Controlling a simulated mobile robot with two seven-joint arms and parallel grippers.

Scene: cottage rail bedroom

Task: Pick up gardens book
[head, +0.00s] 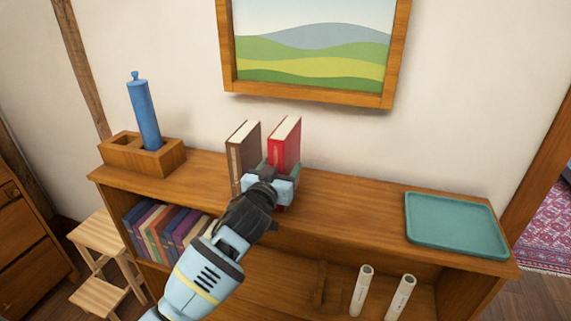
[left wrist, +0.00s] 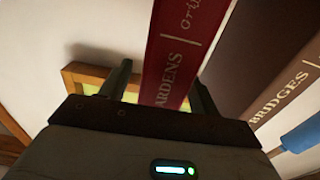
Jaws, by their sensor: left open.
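The red gardens book (head: 285,143) stands upright on the wooden shelf top, against the wall side. Its spine reads "GARDENS" in the left wrist view (left wrist: 183,50). My left gripper (head: 271,178) is at the lower part of its spine. In the left wrist view my left gripper's fingers (left wrist: 161,80) are open, one on each side of the red book. I cannot tell whether they touch it. The brown book (head: 243,152), marked "BRIDGES" in the left wrist view (left wrist: 280,97), stands to its left with a gap. My right gripper is not in view.
A wooden holder (head: 167,160) with a blue cylinder (head: 145,115) stands at the left of the shelf top. A teal tray (head: 455,224) lies at the right. Several books (head: 165,226) and two white rolls (head: 361,290) are below. A framed picture (head: 312,92) hangs above.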

